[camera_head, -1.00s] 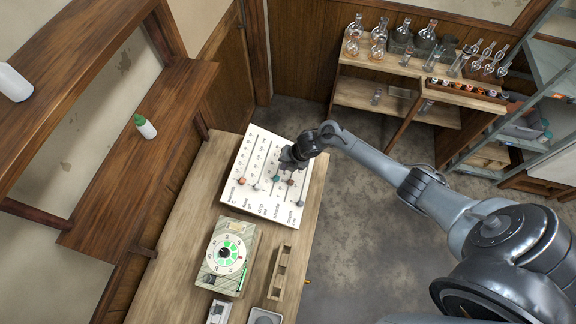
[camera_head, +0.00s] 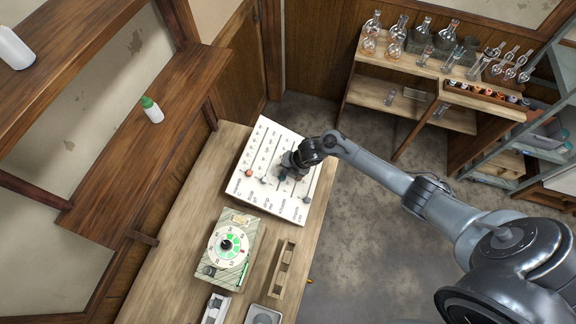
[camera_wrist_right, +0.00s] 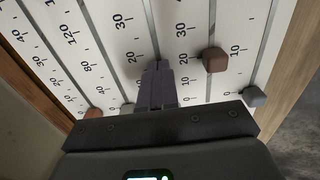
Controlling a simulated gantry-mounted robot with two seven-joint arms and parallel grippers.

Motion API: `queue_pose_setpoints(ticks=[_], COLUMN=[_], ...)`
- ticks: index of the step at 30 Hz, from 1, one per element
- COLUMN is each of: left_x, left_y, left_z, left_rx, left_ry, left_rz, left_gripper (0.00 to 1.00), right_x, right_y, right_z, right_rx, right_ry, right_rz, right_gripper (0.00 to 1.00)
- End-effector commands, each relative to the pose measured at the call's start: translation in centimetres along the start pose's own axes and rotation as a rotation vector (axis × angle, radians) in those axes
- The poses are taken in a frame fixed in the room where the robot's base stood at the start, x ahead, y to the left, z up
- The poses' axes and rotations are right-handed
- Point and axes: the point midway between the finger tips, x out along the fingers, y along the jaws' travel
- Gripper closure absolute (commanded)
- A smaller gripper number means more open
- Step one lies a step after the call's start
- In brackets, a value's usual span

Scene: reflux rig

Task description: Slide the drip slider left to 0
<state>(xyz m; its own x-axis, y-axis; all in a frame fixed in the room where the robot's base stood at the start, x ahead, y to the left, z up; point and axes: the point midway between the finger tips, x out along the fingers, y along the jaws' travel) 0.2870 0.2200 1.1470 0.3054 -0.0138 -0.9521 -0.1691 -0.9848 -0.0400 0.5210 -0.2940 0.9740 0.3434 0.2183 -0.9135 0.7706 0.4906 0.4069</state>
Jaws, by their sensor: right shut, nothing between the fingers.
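A white slider panel (camera_head: 270,158) lies on the bench, with several parallel slots, printed scales and small knobs. Its labels are too small to tell surely which slider is the drip one. My right gripper (camera_head: 285,173) is shut and empty, low over the panel. In the right wrist view its fingertips (camera_wrist_right: 157,70) lie over the third slot and may hide that slot's knob; contact cannot be told. An orange knob (camera_wrist_right: 93,113) and a grey knob (camera_wrist_right: 127,107) show to their left. A brown knob (camera_wrist_right: 214,60) and a blue-grey knob (camera_wrist_right: 254,96) show to their right. My left gripper is out of view.
A box with a green-and-white dial (camera_head: 227,245) stands in front of the panel. A wooden rack (camera_head: 283,268) lies beside it. A green-capped bottle (camera_head: 152,110) is on the left shelf. Glassware stands on the shelf at the back right.

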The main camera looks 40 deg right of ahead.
Motion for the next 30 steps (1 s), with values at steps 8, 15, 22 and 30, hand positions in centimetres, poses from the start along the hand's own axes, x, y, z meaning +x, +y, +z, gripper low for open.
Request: queue_pose_setpoints(ticks=[8, 15, 22, 30], left_x=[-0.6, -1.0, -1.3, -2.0], left_y=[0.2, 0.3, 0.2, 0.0], left_z=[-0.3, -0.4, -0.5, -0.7], left_rx=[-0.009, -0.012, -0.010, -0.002], left_ry=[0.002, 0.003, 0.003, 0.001], left_rz=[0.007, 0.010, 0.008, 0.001], left_gripper=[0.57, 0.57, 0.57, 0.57], right_x=[0.0, -0.1, 0.0, -0.8], right_y=[0.0, 0.0, 0.0, 0.1], right_z=[-1.5, -2.7, -3.8, -3.5], right_rx=[-0.001, -0.001, -0.002, -0.001], right_ry=[0.002, 0.002, 0.002, 0.000], right_rz=[-0.001, -0.001, -0.001, -0.001], right_gripper=[1.00, 1.00, 1.00, 1.00])
